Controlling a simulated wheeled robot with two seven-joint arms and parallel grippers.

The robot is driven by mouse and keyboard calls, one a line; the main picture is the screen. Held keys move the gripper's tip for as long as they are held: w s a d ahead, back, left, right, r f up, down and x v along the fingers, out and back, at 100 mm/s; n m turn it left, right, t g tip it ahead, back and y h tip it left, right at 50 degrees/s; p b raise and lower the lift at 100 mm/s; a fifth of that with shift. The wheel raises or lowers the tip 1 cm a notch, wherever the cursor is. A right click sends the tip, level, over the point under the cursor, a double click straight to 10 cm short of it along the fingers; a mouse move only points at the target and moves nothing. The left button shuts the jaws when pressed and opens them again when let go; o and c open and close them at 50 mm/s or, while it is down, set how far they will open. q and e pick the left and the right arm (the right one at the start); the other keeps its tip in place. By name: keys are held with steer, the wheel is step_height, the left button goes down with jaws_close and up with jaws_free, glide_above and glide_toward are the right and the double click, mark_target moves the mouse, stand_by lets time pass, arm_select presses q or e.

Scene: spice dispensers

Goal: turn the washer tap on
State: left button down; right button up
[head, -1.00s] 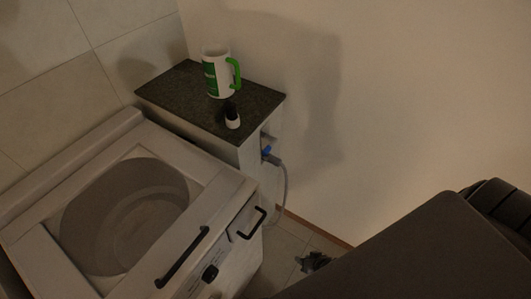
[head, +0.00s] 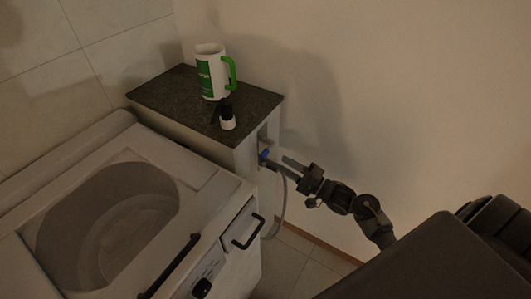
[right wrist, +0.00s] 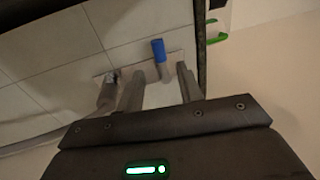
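The washer tap has a blue handle (head: 264,154) on the side of the low cabinet, just under its dark top. My right gripper (head: 282,165) reaches in from the right with its fingertips close to the tap. In the right wrist view the blue handle (right wrist: 158,50) appears just beyond and between the two fingers of my right gripper (right wrist: 160,72). The fingers are apart with nothing held between them. I cannot tell whether they touch the tap. My left gripper is not in view.
A top-loading washer (head: 110,215) stands at the left with its drum open. A white mug with a green handle (head: 211,72) and a small dark-and-white bottle (head: 227,118) stand on the cabinet top (head: 170,88). A grey hose (head: 284,205) hangs below the tap. The wall is at the right.

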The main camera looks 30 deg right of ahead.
mark_target(265, 151)
steer(key=p+x, duration=0.1)
steer(key=x, duration=0.8)
steer(key=shift+c, duration=0.3)
jaws_close()
